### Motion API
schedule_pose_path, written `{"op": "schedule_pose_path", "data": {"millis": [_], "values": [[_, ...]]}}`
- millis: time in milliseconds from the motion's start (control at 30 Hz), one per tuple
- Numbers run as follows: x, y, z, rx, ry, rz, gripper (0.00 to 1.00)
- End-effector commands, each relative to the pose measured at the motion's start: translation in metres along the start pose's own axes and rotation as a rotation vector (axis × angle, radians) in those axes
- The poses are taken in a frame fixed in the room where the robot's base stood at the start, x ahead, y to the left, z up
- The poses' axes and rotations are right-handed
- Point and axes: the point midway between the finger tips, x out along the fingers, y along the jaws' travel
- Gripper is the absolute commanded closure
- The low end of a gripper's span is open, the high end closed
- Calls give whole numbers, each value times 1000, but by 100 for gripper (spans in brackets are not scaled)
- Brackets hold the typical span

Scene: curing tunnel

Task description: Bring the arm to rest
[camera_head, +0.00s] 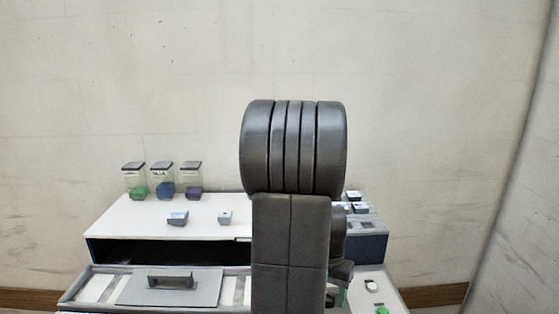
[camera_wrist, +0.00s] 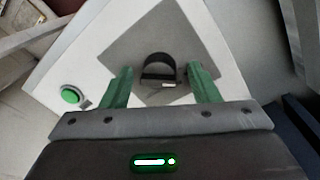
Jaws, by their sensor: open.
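My gripper (camera_wrist: 161,87) shows in the wrist view with its two green fingers apart and nothing between their tips. A black arched handle (camera_wrist: 158,66) on a grey plate lies beyond the fingertips; I cannot tell the gap. In the head view my arm (camera_head: 291,200) stands upright in the middle, its dark grey links hiding part of the bench. Only a bit of green by the arm's lower right side shows there, perhaps a finger.
A white-topped unit (camera_head: 135,218) bears three lidded jars (camera_head: 162,180) and two small boxes (camera_head: 177,218). Below, a tray (camera_head: 95,290) holds a grey plate with a dark handle (camera_head: 170,279). At right are a dark-sided rack (camera_head: 370,245) and a white panel with green buttons (camera_head: 382,310).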

Motion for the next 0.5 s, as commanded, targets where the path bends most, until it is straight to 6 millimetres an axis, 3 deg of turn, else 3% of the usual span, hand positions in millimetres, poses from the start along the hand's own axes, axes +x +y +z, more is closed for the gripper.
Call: {"op": "schedule_pose_path", "data": {"millis": [500], "values": [[0, 0, -1, 448, -27, 0, 45]]}}
